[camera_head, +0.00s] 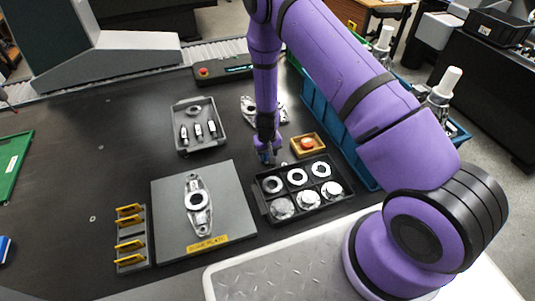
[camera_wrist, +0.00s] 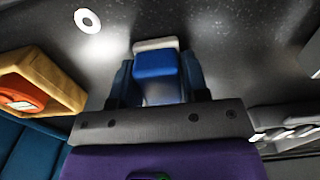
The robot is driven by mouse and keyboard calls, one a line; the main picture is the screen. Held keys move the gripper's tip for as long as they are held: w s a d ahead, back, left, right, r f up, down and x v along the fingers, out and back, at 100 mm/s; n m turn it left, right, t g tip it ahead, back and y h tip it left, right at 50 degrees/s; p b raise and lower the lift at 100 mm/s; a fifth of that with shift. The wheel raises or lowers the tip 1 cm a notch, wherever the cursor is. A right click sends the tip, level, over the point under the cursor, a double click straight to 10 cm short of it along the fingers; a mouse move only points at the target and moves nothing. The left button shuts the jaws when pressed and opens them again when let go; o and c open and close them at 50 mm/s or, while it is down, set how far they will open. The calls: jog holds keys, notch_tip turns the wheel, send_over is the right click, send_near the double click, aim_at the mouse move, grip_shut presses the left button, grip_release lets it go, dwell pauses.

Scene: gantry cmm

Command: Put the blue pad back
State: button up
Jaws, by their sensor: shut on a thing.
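My gripper (camera_head: 266,155) points down over the dark table, just behind the black compartment tray and left of the small wooden tray. In the wrist view my gripper (camera_wrist: 157,80) is shut on the blue pad (camera_wrist: 155,65), a small block with a blue face and a pale grey end. The pad sits between the two dark fingers. In the head view the pad is mostly hidden by the fingers, with only a bit of blue showing. I cannot tell whether it touches the table.
The wooden tray (camera_head: 318,151) holds a red round thing. The black tray (camera_head: 262,202) holds rings and round metal parts. A grey tray (camera_head: 182,148), a plate (camera_head: 165,215) with a metal part, and a blue bin (camera_head: 345,147) stand around. A white ring (camera_wrist: 87,20) lies nearby.

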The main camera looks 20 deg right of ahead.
jog(key=o, duration=1)
jog(key=shift+c, duration=0.2)
notch_tip(320, 180, up, 30)
jog(key=s+t+y, duration=0.1)
jog(key=s+d+r+t+y, duration=0.1)
jog(key=s+r, duration=0.3)
jog(key=r, duration=0.3)
jog(key=s+d+r+t, duration=0.1)
jog(key=s+r, duration=0.3)
jog(key=r, duration=0.4)
jog(key=s+d+r, duration=0.1)
jog(key=s+r, duration=0.3)
jog(key=s, duration=0.3)
jog(key=s+d+r+t+h, duration=0.1)
jog(key=s+r, duration=0.3)
jog(key=s, duration=0.4)
jog(key=s+d+r+t+h, duration=0.1)
jog(key=s+d+r, duration=0.2)
jog(key=s, duration=0.5)
jog(key=shift+r, duration=0.85)
